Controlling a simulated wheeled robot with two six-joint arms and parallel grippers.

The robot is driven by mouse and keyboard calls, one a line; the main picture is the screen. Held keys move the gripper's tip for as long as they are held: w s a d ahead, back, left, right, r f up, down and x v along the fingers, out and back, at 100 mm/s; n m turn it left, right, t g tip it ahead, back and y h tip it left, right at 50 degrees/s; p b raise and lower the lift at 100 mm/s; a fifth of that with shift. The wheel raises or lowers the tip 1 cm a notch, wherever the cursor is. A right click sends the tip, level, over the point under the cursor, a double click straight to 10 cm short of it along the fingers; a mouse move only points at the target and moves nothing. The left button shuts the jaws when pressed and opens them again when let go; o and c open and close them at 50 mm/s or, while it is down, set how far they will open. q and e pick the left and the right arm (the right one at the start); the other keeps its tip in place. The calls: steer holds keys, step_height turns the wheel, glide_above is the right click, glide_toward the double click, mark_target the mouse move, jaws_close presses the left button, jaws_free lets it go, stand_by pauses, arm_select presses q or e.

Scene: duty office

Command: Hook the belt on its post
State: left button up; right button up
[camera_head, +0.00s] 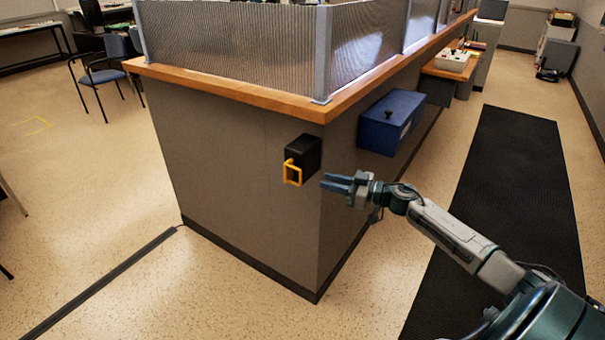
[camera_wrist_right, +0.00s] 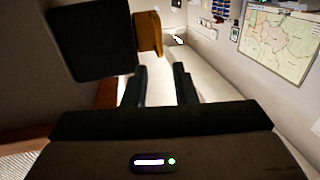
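A black belt housing (camera_head: 303,153) is fixed on the end wall of the counter, near its corner. A yellow belt end (camera_head: 292,172), shaped like an open loop, sticks out of its front. In the right wrist view the black housing (camera_wrist_right: 92,38) fills the upper left, with the yellow end (camera_wrist_right: 149,34) at its right. My right gripper (camera_head: 324,182) is just right of the yellow end in the head view, its fingers pointing left. The fingers (camera_wrist_right: 159,85) are apart with nothing between them. I cannot make out a post. My left gripper is not in view.
The grey counter with a wooden top (camera_head: 250,95) stands in the middle. A blue box (camera_head: 391,122) is mounted on its right side, close behind my right gripper. A black mat (camera_head: 510,190) lies along the right. A dark floor strip (camera_head: 100,282) runs at lower left. Front floor is clear.

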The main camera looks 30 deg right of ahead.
mark_target(300, 173)
steer(key=shift+p+x, duration=0.9)
steer(key=shift+x, duration=3.95)
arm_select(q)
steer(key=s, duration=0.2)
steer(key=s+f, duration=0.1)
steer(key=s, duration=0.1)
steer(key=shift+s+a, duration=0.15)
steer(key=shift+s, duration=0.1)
arm_select(e)
steer(key=shift+c, duration=0.3)
jaws_close()
